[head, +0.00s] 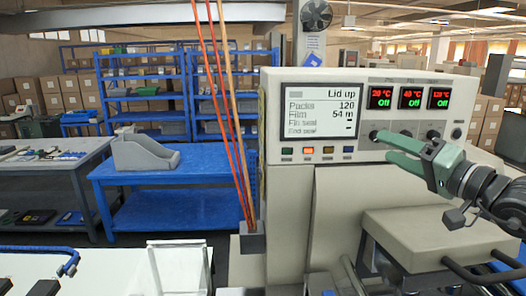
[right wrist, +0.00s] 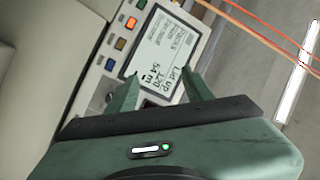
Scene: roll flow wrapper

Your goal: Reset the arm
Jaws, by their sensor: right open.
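My right gripper (head: 382,148) comes in from the right in the head view, its green fingers pointing left in front of the wrapper's control panel (head: 350,98). The fingers are apart with nothing between them. They overlap the row of dark knobs in the picture; I cannot tell whether they touch any. The right wrist view shows both fingers (right wrist: 160,80) spread, with the tilted screen (right wrist: 158,52) beyond them. In the head view the screen (head: 318,112) reads "Lid up", Packs 120, Film 54 m. Three red displays (head: 409,97) show temperatures with green "Off". My left gripper is not in view.
The cream wrapper body (head: 335,215) fills the middle, with a boxy cream part (head: 430,235) under my right arm. Red and tan cords (head: 232,120) hang left of it. A blue table (head: 165,212) holds a grey device (head: 145,152). Blue shelves and cartons stand behind.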

